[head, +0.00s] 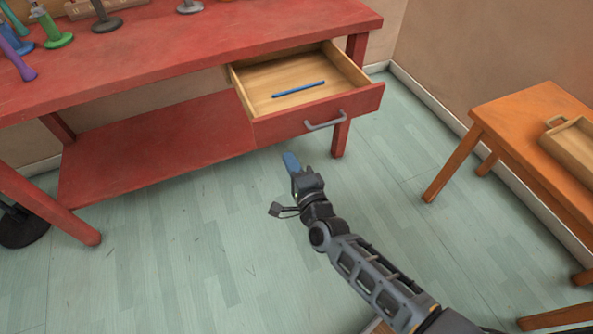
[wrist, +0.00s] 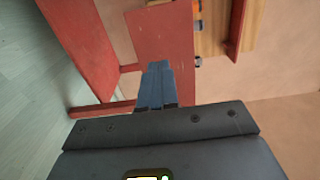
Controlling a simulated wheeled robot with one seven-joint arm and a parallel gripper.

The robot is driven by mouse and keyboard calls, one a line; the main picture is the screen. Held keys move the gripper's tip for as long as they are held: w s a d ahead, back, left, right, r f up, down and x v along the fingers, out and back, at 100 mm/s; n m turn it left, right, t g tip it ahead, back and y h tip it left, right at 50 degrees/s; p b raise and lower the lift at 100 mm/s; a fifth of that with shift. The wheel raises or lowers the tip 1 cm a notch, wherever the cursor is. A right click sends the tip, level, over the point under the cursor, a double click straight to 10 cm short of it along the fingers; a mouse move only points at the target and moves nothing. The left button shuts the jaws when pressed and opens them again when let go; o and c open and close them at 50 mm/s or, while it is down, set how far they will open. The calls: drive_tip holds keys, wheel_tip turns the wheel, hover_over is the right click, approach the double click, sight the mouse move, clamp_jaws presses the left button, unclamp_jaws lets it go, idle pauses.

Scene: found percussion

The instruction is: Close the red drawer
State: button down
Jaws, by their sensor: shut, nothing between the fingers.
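The red drawer (head: 290,124) hangs open at the right end of the red table (head: 190,45), pulled out toward me. It has a grey bar handle (head: 325,123) on its front and a pale wooden inside. A thin blue stick (head: 298,90) lies in it. My gripper (head: 290,161) has blue fingers pressed together with nothing between them. In the head view it is in front of and below the drawer front, apart from the handle.
Colourful handled objects, one of them green (head: 57,36), stand on the tabletop at left. An orange wooden side table (head: 505,108) with a wooden tray (head: 570,150) stands at right. The floor (head: 190,230) between is clear. A dark round base (head: 22,232) stands at far left.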

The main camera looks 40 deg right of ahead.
sight(275, 132)
drive_tip(key=x, duration=0.8)
drive_tip(key=shift+w+b, duration=0.15)
drive_tip(key=shift+b, duration=0.2)
